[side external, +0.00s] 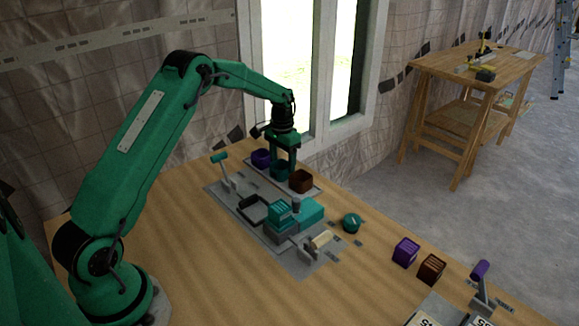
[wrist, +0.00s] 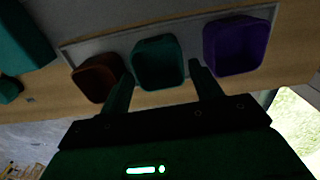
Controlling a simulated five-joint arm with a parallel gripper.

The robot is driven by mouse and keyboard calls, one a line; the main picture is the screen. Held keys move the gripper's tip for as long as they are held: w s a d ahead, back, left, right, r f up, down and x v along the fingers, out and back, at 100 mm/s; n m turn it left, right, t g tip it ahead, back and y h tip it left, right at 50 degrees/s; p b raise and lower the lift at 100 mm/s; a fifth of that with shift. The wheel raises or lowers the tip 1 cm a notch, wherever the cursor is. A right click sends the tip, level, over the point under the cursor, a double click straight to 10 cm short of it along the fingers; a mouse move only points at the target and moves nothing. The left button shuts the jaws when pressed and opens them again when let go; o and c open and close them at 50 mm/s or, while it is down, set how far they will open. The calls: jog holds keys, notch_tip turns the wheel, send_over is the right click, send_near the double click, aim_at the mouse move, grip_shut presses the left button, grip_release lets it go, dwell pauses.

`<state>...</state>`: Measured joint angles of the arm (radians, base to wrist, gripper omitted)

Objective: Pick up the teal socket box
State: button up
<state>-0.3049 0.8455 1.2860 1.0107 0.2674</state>
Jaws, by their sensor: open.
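The teal socket box (wrist: 158,62) is an open-topped cup in the wrist view. It sits in a row between a brown box (wrist: 97,78) and a purple box (wrist: 237,45). My gripper (wrist: 161,74) is open, with one fingertip near each side of the teal box's near edge. In the side view my gripper (side external: 284,166) points down over the row. The teal box (side external: 280,174) is partly hidden there by the fingers. I cannot tell whether the fingers touch it. The purple box (side external: 260,158) and brown box (side external: 301,181) stand on either side.
A grey fixture plate (side external: 222,194) with levers and a teal block (side external: 308,213) lies in front of the row. The window wall is close behind.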

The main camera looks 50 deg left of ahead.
jog(key=shift+f, duration=0.75)
jog(key=c, duration=0.7)
jog(key=shift+r, duration=0.1)
jog(key=shift+c, duration=0.2)
jog(key=shift+r, duration=0.65)
jog(key=r, duration=0.3)
jog(key=shift+d+r, duration=0.15)
jog(key=shift+d, duration=0.25)
jog(key=s+d+r, duration=0.2)
jog(key=d+r, duration=0.4)
jog(key=d, duration=0.4)
jog(key=shift+s+d+r, duration=0.15)
jog(key=shift+s+d, duration=0.15)
jog(key=shift+s, duration=0.05)
